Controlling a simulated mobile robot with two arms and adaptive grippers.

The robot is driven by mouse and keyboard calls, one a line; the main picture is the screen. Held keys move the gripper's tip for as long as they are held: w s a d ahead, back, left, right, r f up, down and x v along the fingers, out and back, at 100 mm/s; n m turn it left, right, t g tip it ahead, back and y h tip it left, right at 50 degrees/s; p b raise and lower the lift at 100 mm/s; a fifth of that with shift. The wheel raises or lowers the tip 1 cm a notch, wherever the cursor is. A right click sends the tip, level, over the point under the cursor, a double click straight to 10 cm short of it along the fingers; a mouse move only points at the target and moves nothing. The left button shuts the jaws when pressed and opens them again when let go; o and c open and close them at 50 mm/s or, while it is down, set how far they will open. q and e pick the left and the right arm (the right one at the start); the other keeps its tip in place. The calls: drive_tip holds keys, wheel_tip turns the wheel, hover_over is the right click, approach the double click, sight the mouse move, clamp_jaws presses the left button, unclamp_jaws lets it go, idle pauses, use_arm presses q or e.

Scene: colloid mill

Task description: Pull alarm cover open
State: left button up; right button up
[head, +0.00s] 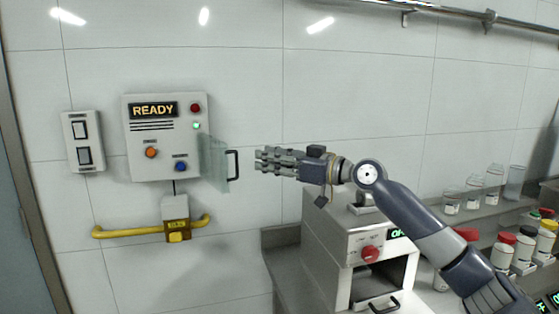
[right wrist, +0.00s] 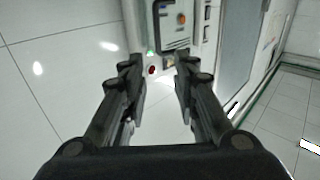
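The alarm cover (head: 214,163) is a clear, greenish pane with a black handle (head: 233,165). It sits at the lower right edge of the grey control panel (head: 137,165) and seems to stand out from the wall. My right gripper (head: 262,160) is just right of the handle in the head view, pointing left at it, with a small visible gap. In the right wrist view its two fingers (right wrist: 158,78) are apart with nothing clearly between them. My left gripper is not in view.
A switch plate (head: 83,142) is left of the panel. A yellow bar (head: 120,232) with a yellow box is below. A steel machine (head: 365,245) with a red knob stands under my right arm. Jars and bottles (head: 503,250) stand on the right counter.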

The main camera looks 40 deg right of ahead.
drive_tip(key=shift+v, duration=1.25)
drive_tip(key=shift+r, duration=0.15)
